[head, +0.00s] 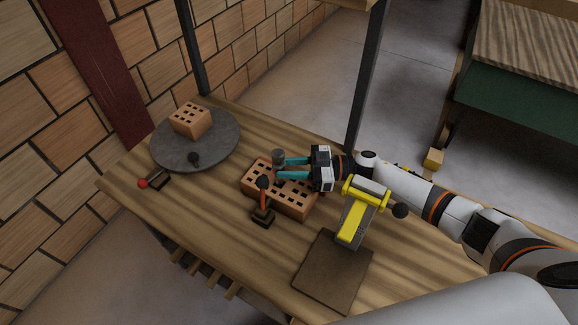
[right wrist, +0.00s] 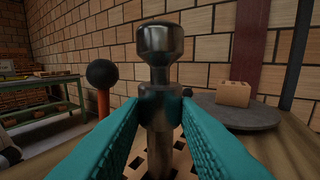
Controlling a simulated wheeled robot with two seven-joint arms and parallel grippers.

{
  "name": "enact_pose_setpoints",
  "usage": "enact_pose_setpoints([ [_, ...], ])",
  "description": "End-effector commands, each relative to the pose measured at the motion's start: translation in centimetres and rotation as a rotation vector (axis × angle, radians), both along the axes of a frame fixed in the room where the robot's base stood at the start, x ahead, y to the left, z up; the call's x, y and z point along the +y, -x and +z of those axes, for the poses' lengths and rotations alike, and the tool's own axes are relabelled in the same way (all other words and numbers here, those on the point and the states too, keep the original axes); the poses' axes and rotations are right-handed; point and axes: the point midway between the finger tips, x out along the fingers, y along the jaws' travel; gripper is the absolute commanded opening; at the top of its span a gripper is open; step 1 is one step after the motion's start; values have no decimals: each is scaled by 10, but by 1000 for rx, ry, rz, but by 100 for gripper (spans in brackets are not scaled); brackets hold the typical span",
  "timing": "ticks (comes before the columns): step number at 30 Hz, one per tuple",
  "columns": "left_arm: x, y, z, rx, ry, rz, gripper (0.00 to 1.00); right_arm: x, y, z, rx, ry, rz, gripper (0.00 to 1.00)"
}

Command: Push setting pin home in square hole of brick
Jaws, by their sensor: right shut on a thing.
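The setting pin (head: 278,157) is a grey metal pin with a thick round head, upright above the perforated orange brick (head: 298,204) on the wooden table. My right gripper (head: 281,168) is shut on the pin; its teal fingers come from the right. In the right wrist view the pin (right wrist: 158,50) stands between the fingers (right wrist: 160,112), its collar at their tips and its shaft running down toward the holed brick face. The fingers hide part of the shaft, and I cannot tell how deep its lower end sits. My left gripper is not in view.
A lever with a black knob (head: 263,183) and orange stem stands at the brick's near side. A round grey turntable (head: 215,149) bears another brick (head: 190,120). A red-knobbed lever (head: 143,183), a yellow device (head: 354,222) and a dark plate (head: 332,275) are nearby.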

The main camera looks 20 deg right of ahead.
Motion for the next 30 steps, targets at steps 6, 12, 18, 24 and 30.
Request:
enact_pose_setpoints([
  [6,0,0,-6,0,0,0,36,0,0,-6,-1,-2,0,0],
  [12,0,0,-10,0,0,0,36,0,0,-11,-1,-2,1,0],
  [18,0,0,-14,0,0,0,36,0,0,-16,-1,-2,1,0],
  [24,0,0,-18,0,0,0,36,0,0,-21,-1,-2,1,0],
  [30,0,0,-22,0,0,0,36,0,0,-26,-1,-2,1,0],
])
